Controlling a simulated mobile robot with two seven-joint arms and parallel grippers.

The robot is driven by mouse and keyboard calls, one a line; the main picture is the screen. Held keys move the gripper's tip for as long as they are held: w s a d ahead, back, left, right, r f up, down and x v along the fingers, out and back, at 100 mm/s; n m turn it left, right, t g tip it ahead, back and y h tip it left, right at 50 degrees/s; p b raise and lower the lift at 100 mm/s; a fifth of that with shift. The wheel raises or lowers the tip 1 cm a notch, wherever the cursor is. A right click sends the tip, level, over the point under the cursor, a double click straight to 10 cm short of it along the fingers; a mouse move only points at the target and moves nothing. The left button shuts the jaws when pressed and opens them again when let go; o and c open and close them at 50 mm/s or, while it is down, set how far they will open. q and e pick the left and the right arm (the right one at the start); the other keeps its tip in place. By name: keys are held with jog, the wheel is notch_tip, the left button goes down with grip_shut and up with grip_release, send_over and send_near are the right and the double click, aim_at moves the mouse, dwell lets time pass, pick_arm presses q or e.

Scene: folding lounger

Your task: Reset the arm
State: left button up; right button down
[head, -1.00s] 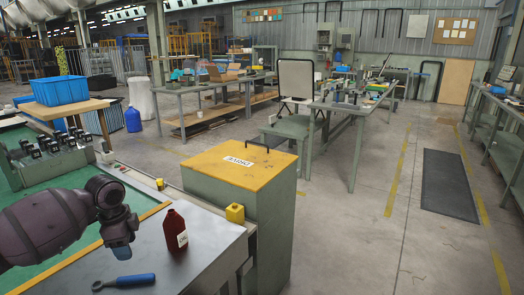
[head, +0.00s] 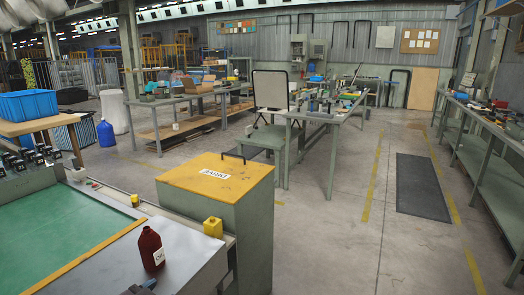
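No clear view of either gripper shows. A small dark shape with a bluish end (head: 140,289) is cut off by the bottom edge; I cannot tell whether it is the blue-handled tool seen earlier or part of my arm. A dark red bottle (head: 151,249) with a white label stands upright on the grey metal bench top (head: 188,262), with nothing touching it.
A green cabinet with a yellow top (head: 215,177) stands just beyond the bench. A yellow block (head: 212,227) sits at the bench's right edge. A green mat surface (head: 62,236) lies at left. A blue crate (head: 27,104) is behind it. Open floor lies to the right.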

pick_arm(q)
jog(key=s+a+f+n+g+y, duration=0.1)
jog(key=s+f+n, duration=0.1)
jog(key=s+f, duration=0.3)
jog(key=s+a+f+n+y, duration=0.1)
jog(key=s+f, duration=0.3)
jog(key=s, duration=0.9)
jog(key=s+f+n+g+y, duration=0.1)
jog(key=s+f+n+y, duration=0.1)
jog(key=s+f, duration=0.3)
jog(key=s+n, duration=0.1)
jog(key=s, duration=0.3)
jog(key=shift+s+a+f+n+g, duration=0.15)
jog(key=shift+a+f+n+g, duration=0.15)
jog(key=shift+a+f, duration=0.1)
jog(key=shift+c, duration=1)
